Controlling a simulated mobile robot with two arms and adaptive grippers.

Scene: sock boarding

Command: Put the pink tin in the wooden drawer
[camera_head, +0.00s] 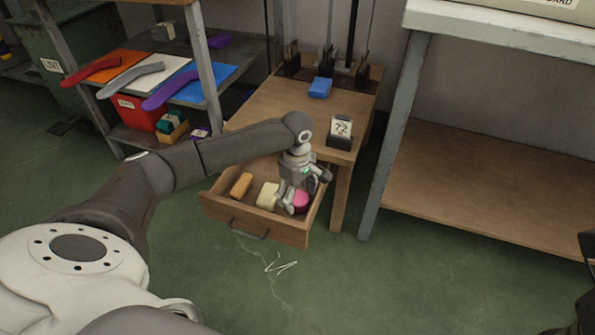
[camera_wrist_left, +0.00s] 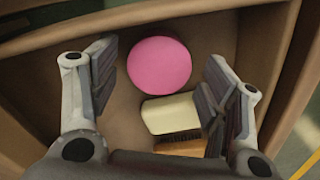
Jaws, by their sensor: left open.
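The pink tin (camera_head: 301,200) lies inside the open wooden drawer (camera_head: 228,213), at its right end. In the left wrist view the pink tin (camera_wrist_left: 159,66) shows as a round pink top on the drawer floor, between and beyond the fingers. My left gripper (camera_head: 290,206) is open and points down into the drawer at the tin. In the left wrist view its fingers (camera_wrist_left: 160,78) stand apart on either side of the tin, with clear gaps to it.
A cream block (camera_head: 267,195) and an orange-brown brush-like item (camera_head: 241,186) also lie in the drawer. The wooden table (camera_head: 270,105) above bears a blue block (camera_head: 320,87) and a small card stand (camera_head: 340,131). A workbench leg (camera_head: 393,140) stands at the right.

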